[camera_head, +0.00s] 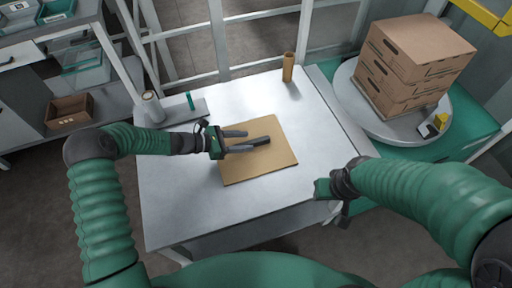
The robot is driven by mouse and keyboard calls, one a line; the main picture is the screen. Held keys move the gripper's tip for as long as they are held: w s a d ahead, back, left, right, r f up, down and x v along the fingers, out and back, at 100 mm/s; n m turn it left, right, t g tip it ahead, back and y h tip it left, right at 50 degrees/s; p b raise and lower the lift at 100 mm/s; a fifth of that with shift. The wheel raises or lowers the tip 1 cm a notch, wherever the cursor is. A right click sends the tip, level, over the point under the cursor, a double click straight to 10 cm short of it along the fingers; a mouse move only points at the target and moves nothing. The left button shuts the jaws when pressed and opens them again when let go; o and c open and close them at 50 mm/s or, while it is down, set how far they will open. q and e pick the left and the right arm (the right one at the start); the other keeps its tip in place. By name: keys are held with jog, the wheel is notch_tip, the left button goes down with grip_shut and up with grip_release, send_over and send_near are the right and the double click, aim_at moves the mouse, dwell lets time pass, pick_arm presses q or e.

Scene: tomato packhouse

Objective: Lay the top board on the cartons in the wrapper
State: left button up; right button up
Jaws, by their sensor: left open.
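The top board (262,169) is a flat brown sheet lying on the grey metal table. My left gripper (265,144) is over the board with its dark fingers apart; I cannot tell whether it touches it. The cartons (408,62) are brown, stacked on the round grey turntable (350,95) of the wrapper at the right. The stack's top is bare. My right gripper (335,200) is low at the table's right edge, with its fingers mostly hidden, so its opening is unclear.
A brown cardboard tube (288,67) stands at the table's back edge. A white roll (152,106) and a green upright piece (190,101) are at the table's left. A yellow-and-black object (438,122) sits at the turntable's front. A white frame runs behind the table.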

aim_at(247, 143)
pick_arm(q)
jog(key=shift+w+d+f+b, duration=0.25)
jog(key=shift+f+b, duration=0.1)
jog(key=shift+f, duration=0.3)
jog(key=shift+w+d+f+b, duration=0.2)
jog(key=shift+f+b, duration=0.1)
jog(key=shift+f, duration=0.3)
jog(key=shift+w+d, duration=0.2)
jog(key=shift+d, duration=1.2)
jog(key=shift+c, duration=1.6)
jog(key=shift+a, duration=0.65)
grip_shut()
jog(key=shift+d, duration=0.1)
pick_arm(e)
jog(key=shift+a+f, duration=0.25)
jog(key=shift+a, duration=0.35)
jog(key=shift+a+f, duration=0.2)
jog(key=shift+a, duration=0.35)
